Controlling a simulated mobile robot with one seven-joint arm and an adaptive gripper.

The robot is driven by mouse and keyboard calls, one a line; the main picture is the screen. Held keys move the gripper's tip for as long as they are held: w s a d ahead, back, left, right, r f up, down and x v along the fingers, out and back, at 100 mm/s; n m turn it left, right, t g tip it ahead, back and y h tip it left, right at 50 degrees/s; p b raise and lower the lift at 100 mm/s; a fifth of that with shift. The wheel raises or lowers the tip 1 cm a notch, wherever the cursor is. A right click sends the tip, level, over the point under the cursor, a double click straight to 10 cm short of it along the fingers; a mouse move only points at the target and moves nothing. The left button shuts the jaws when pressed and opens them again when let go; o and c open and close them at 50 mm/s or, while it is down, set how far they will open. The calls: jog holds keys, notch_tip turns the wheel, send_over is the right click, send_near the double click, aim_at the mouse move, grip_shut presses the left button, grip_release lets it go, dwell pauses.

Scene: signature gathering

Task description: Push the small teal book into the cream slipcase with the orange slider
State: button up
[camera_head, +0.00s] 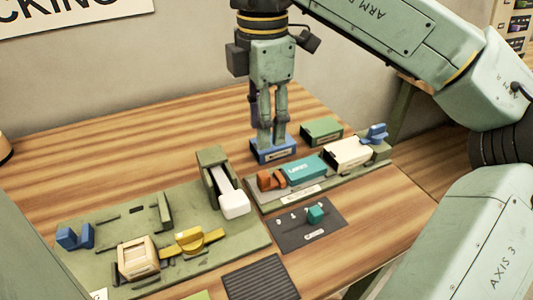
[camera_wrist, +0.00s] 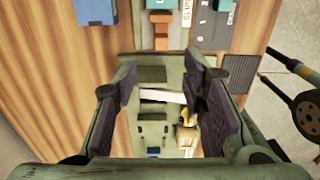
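The small teal book (camera_head: 306,170) lies flat on a long green rail base in the head view. The orange slider (camera_head: 270,180) stands at its left end. The cream slipcase (camera_head: 348,152) is on the same base to the right, close to the book; I cannot tell whether the book has entered it. In the wrist view the orange slider (camera_wrist: 160,30) shows near the top, with a sliver of teal above it. My gripper (camera_head: 272,143) hangs fingers down in front of a blue block, apart from the slider. In the wrist view my gripper (camera_wrist: 160,72) is open and empty.
The blue block (camera_head: 287,153) and a green block (camera_head: 322,132) stand behind the rail. A blue part (camera_head: 376,133) is at its right end. A dark panel (camera_head: 300,236) with a teal knob lies in front. A green fixture board (camera_head: 125,278) with white, yellow and blue parts fills the left.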

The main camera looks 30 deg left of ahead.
aim_at(264, 174)
notch_tip(264, 174, down, 10)
jog(key=shift+s+f+p, duration=0.1)
jog(key=shift+f+p, duration=0.1)
jog(key=shift+p, duration=0.6)
grip_shut()
dwell(0.4)
